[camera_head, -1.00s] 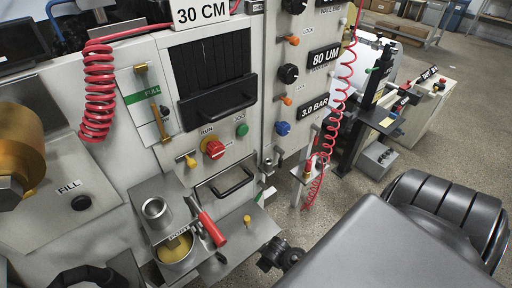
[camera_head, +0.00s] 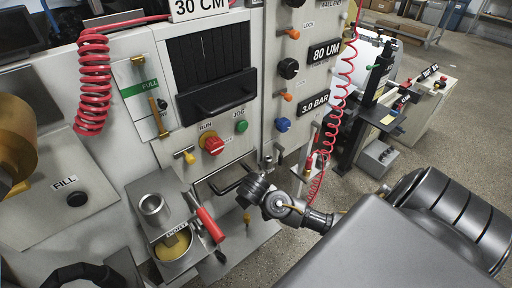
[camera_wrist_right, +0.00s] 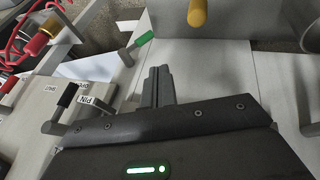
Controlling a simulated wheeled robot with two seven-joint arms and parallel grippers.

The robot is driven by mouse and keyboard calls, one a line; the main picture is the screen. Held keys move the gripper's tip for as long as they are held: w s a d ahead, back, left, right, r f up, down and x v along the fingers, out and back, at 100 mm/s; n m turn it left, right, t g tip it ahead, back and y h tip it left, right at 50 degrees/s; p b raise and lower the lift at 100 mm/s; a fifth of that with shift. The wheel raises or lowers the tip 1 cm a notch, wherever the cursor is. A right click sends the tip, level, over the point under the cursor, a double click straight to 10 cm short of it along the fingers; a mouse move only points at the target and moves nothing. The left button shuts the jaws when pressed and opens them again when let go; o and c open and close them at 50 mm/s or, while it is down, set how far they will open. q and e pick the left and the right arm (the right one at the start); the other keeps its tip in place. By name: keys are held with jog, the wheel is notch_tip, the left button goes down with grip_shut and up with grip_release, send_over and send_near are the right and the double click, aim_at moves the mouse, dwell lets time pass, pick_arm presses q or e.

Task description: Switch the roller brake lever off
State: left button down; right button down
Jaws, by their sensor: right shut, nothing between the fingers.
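I cannot tell for certain which lever is the roller brake lever. In the right wrist view a black-handled lever (camera_wrist_right: 65,101) stands on the pale panel at left, beside a small label (camera_wrist_right: 85,100) that seems to read PIN. A green-tipped lever (camera_wrist_right: 140,43) is above and left of my right fingers. My right gripper (camera_wrist_right: 157,74) is shut and empty, apart from both levers. In the head view my right gripper (camera_head: 243,189) is in front of the machine's lower panel, near the black drawer handle.
A yellow knob (camera_wrist_right: 197,13) is ahead in the wrist view. A red-handled tool (camera_head: 209,224) and metal cups, one (camera_head: 153,208) upright, are on the shelf left of my right gripper. A red coiled hose (camera_head: 335,125) hangs to the right.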

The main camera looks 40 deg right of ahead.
jog(key=x, duration=0.4)
jog(key=d+b+x, duration=0.1)
jog(key=x, duration=0.7)
jog(key=shift+s+d+b, duration=0.15)
jog(key=shift+d+b, duration=0.2)
jog(key=shift+b, duration=0.05)
pick_arm(q)
jog(key=shift+w+d+f, duration=0.15)
jog(key=shift+w, duration=0.65)
jog(key=shift+w+d+f, duration=0.1)
jog(key=shift+w+f, duration=0.05)
jog(key=shift+w, duration=0.65)
pick_arm(e)
jog(key=shift+d+f, duration=0.25)
jog(key=shift+d, duration=0.25)
